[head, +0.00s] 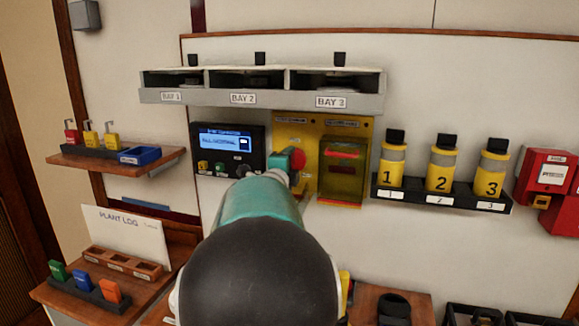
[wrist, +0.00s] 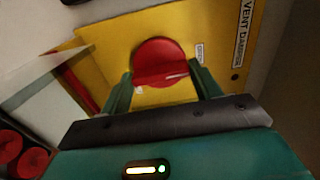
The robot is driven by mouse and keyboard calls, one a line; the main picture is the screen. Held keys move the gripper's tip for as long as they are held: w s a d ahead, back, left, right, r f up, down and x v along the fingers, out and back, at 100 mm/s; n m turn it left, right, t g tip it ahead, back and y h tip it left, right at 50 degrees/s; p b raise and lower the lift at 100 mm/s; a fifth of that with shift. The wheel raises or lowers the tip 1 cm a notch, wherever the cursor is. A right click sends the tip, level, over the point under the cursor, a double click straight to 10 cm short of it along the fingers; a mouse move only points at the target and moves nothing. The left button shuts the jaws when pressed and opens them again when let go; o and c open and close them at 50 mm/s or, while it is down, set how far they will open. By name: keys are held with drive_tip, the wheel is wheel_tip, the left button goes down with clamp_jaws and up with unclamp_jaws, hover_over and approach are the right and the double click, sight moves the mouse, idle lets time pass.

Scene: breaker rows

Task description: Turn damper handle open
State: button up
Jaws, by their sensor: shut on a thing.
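The damper handle is a red round knob with a raised grip bar (wrist: 158,62), on a yellow panel (wrist: 100,45) marked "VENT DAMPER" in the wrist view. My gripper (wrist: 163,77) has its two teal fingers at either side of the knob, shut on it. The bar runs nearly level between the fingers in that view. In the head view the red knob (head: 298,157) shows just past my gripper's end, and my arm hides much of the panel's lower left.
A yellow-framed clear box with a red bar (head: 343,170) is right of the knob, and a screen panel (head: 224,142) is left. The bay shelf (head: 260,97) juts out above. Numbered yellow canisters (head: 440,172) stand in a rack at right.

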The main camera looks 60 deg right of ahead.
drive_tip(key=o, duration=1)
drive_tip(key=shift+a, duration=0.1)
